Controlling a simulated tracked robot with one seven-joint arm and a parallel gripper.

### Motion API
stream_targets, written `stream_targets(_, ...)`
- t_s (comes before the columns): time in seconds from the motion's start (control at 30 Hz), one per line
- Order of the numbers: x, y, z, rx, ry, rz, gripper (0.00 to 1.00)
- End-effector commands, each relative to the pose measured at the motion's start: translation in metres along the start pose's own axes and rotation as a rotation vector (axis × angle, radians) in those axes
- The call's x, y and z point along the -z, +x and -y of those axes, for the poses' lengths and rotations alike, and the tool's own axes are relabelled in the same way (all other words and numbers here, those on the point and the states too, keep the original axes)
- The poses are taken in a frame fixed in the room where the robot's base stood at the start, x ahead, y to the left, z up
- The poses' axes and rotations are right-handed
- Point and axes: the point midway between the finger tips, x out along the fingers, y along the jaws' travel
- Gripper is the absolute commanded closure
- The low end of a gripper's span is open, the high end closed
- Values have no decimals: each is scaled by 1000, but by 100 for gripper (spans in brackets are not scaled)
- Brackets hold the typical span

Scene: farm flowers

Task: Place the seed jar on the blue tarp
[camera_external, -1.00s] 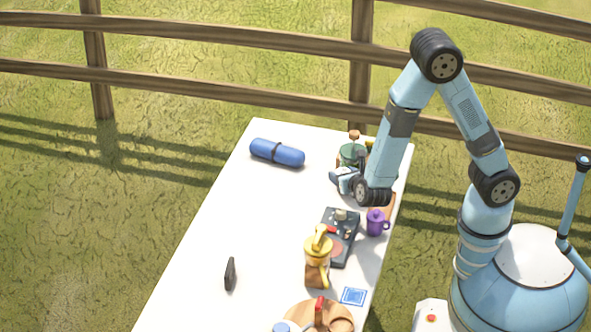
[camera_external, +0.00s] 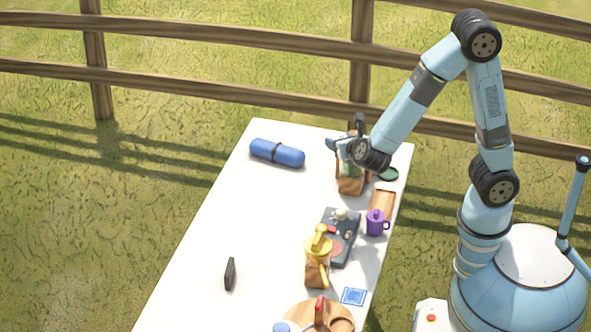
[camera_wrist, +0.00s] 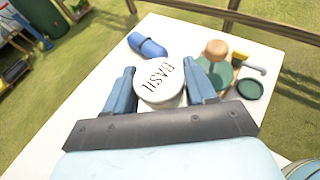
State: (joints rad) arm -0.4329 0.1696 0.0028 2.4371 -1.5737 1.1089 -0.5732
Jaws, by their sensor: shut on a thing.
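A jar with a round white lid (camera_wrist: 160,82) bearing dark lettering sits between the two blue fingers of my gripper (camera_wrist: 158,88) in the wrist view. The lid hides most of its body. My gripper is shut on this jar. In the outside view my gripper (camera_external: 343,149) is over the far right part of the table, beside a green container; how far the jar is off the table cannot be told. A rolled blue bundle with a dark strap, seemingly the tarp (camera_external: 277,153), lies at the far left of the table. It also shows in the wrist view (camera_wrist: 148,47).
A green container with a brown knob (camera_wrist: 214,62) and a dark green disc (camera_wrist: 250,90) are right of the jar. The table's left-middle (camera_external: 215,225) is mostly clear.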

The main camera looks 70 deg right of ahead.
Motion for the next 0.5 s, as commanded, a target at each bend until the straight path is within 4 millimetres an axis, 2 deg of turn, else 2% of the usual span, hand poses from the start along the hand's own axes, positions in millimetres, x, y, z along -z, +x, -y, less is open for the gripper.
stream_targets(0.27,-24,56,-9,-29,7,2,74)
stream_targets(0.5,-52,122,-6,-61,-8,4,74)
